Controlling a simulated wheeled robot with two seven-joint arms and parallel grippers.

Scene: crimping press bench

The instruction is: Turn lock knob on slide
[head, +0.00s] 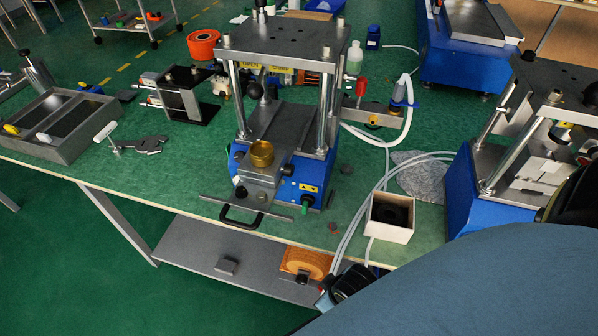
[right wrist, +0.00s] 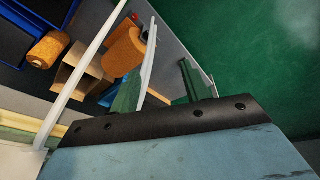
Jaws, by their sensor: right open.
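The press (head: 280,128) stands in the middle of the bench, with a blue base and a steel frame. Its slide (head: 262,178) sticks out at the front and carries a brass cup (head: 262,154). A small dark knob (head: 241,192) shows at the slide's front left; whether it is the lock knob I cannot tell. A black handle (head: 241,218) is in front of the slide. My right gripper (head: 334,291) is low, at the bench's front edge, below and right of the slide and apart from it. In the right wrist view its fingers (right wrist: 171,88) are spread and empty. My left gripper is out of view.
An open box (head: 389,217) stands right of the press, with white hoses (head: 366,205) running beside it. A second press (head: 530,150) is at the right. The bench left of the slide's front is fairly clear.

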